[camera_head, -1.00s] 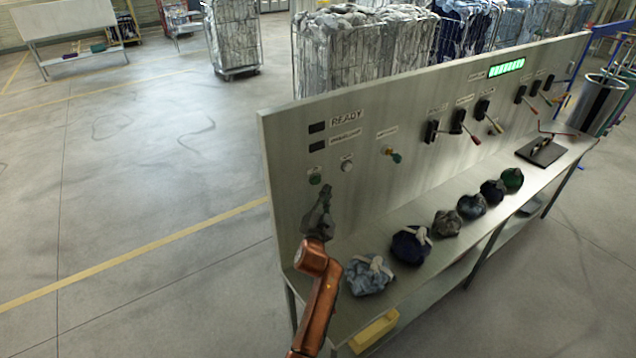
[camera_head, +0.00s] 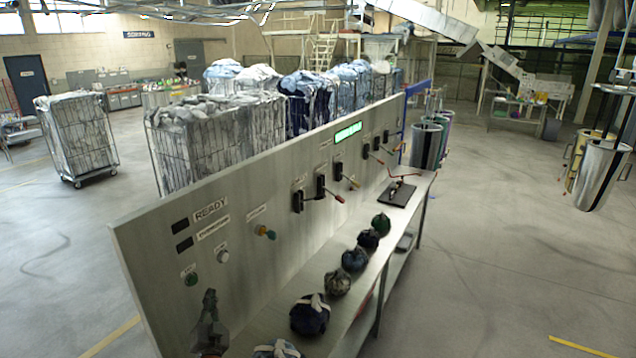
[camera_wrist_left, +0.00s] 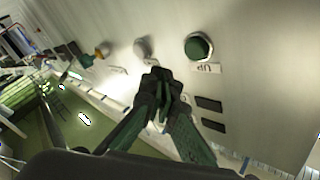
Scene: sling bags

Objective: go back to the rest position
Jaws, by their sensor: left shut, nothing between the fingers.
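My left gripper (camera_head: 209,318) is in front of the upright panel (camera_head: 150,240), low at its left end, below the green button (camera_head: 191,279). It also shows in the left wrist view (camera_wrist_left: 160,88), with its fingers together and nothing between them. There the green button (camera_wrist_left: 199,46) is up and to the right of the fingertips, apart from them, with a label "UP" beside it. A white button (camera_wrist_left: 142,47) is above the fingertips. My right gripper is not in view.
Several tied bags, such as the dark blue one (camera_head: 309,315), lie in a row on the bench shelf. Levers (camera_head: 322,188) stick out of the panel. Wire cages of laundry (camera_head: 215,140) stand behind it. The floor to the right (camera_head: 500,230) is open.

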